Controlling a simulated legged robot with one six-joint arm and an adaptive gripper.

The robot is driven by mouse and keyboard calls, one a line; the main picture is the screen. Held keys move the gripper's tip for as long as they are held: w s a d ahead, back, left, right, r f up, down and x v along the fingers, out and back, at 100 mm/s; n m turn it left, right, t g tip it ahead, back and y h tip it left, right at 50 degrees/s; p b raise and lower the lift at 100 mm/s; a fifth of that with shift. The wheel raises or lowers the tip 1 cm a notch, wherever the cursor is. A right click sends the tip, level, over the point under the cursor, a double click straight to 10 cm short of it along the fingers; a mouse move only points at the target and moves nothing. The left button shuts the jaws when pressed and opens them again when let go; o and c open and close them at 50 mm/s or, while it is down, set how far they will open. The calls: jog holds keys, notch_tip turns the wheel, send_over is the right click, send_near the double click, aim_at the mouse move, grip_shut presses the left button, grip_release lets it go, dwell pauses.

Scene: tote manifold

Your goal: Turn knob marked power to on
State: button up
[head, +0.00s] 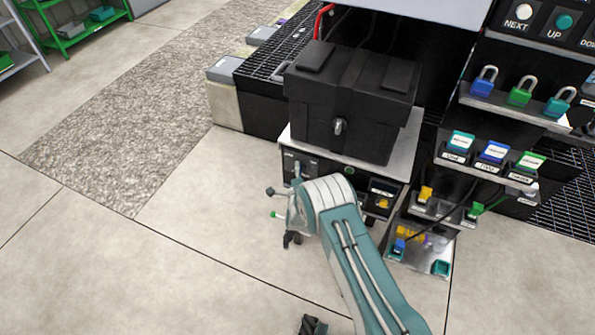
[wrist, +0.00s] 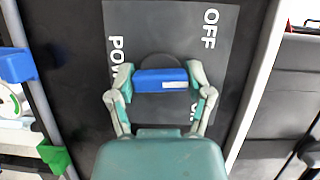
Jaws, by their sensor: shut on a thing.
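The power knob (wrist: 160,85) shows in the wrist view as a blue bar handle on a dark round base. It sits on a grey plate (wrist: 150,22) printed with OFF, part of the word POWER, and a mostly covered label near the lower right finger. My gripper (wrist: 160,82) has one finger at each end of the blue bar and is shut on it. The bar lies roughly level across the picture. In the head view my arm covers part of the black front panel (head: 308,166), and the knob cannot be made out there.
A black case (head: 350,105) stands on the metal top above the panel. To the right are padlocks (head: 519,92), labelled blocks (head: 493,152) and small trays (head: 441,268). Green and blue parts (wrist: 55,157) show at the wrist view's left. Floor on the left is clear.

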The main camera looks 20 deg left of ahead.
jog(key=m, duration=0.1)
jog(key=m+t, duration=0.1)
jog(key=m, duration=0.2)
jog(key=shift+d+f+m+t, duration=0.3)
jog(key=shift+f+t, duration=0.05)
jog(key=shift+t, duration=0.05)
jog(key=shift+f+m+t+h, duration=0.1)
jog(key=shift+m+t+h, duration=0.3)
jog(key=shift+m, duration=1.1)
jog(key=shift+m+t+h, duration=0.1)
jog(key=shift+m+t, duration=0.5)
jog(key=shift+m, duration=0.9)
jog(key=o, duration=1.1)
jog(key=shift+a, duration=0.1)
jog(key=shift+o, duration=0.2)
jog(key=shift+a+r, duration=0.1)
jog(key=shift+r, duration=0.1)
jog(key=shift+s, duration=0.1)
jog(key=v, duration=1.2)
jog(key=shift+f, duration=0.15)
